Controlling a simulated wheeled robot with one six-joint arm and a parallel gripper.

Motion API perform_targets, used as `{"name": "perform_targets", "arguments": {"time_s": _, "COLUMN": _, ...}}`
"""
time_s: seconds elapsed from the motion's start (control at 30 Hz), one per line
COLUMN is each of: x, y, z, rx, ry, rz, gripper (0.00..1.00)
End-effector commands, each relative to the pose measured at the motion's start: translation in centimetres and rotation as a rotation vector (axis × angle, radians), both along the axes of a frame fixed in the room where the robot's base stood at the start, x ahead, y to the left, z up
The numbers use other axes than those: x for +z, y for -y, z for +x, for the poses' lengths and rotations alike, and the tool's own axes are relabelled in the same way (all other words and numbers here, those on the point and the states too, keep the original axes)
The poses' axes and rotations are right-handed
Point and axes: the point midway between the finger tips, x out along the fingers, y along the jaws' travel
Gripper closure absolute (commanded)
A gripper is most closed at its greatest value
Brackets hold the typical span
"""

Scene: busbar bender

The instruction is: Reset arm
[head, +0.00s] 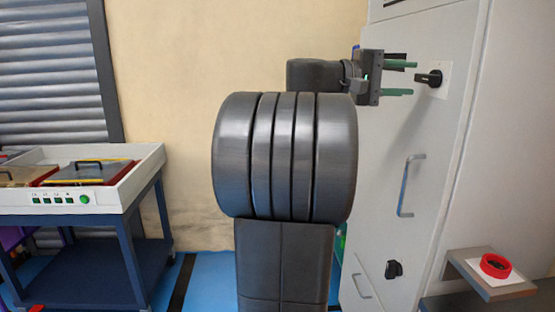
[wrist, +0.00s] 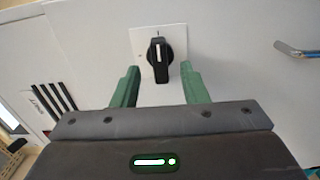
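My gripper (head: 412,79) is at the upper right in the head view, extended toward a grey cabinet (head: 405,140). Its two green fingers (wrist: 156,90) are spread apart with nothing between them. A black rotary switch (head: 430,78) on a white plate is on the cabinet front, just beyond the fingertips. In the wrist view the switch (wrist: 160,58) sits ahead of the fingers, centred between them, with its white mark upright. The fingers look apart from the switch. My large dark arm joint fills the middle of the head view and hides part of the cabinet's left side.
The cabinet has a metal handle (head: 405,186) and a lower black knob (head: 393,269). A small shelf (head: 478,276) at the lower right holds a red round item (head: 495,265). A blue-framed bench (head: 130,250) with a white-rimmed unit stands at the left. Blue floor shows between.

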Motion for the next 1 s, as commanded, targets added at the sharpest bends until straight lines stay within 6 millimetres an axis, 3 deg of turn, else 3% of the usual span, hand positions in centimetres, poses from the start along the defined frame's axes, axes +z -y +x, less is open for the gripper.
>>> {"name": "perform_targets", "arguments": {"time_s": 0.23, "x": 0.0, "y": 4.7, "z": 0.3, "rx": -0.005, "ry": -0.001, "rz": -0.001, "gripper": 0.60}}
{"name": "perform_targets", "arguments": {"time_s": 1.0, "x": 0.8, "y": 4.5, "z": 0.5, "rx": 0.000, "ry": -0.579, "rz": -0.046, "gripper": 0.60}}
